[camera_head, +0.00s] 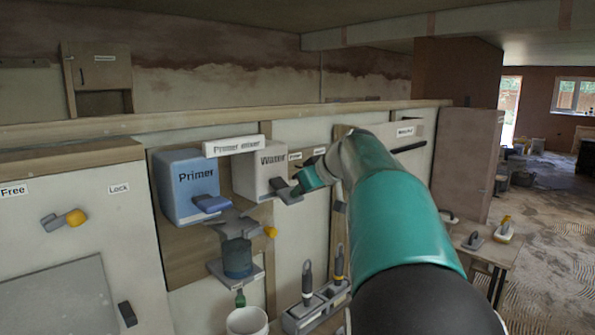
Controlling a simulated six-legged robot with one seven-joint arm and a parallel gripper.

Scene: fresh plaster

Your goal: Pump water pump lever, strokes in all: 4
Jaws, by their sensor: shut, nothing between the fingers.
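The white water box (250,182), labelled "Water", is mounted on the panel left of the middle. A grey lever (287,195) sticks out low on its front right side. My gripper (300,184) comes in from the right and is at the lever's upper right side. It looks shut, with nothing seen between its fingers. The fingertips are small here and partly overlap the lever, so I cannot tell whether they touch it.
Below are a mixer cup (238,258), a white bucket (247,321) and a grey tool holder (312,312). A shelf with trowels (474,241) is at right.

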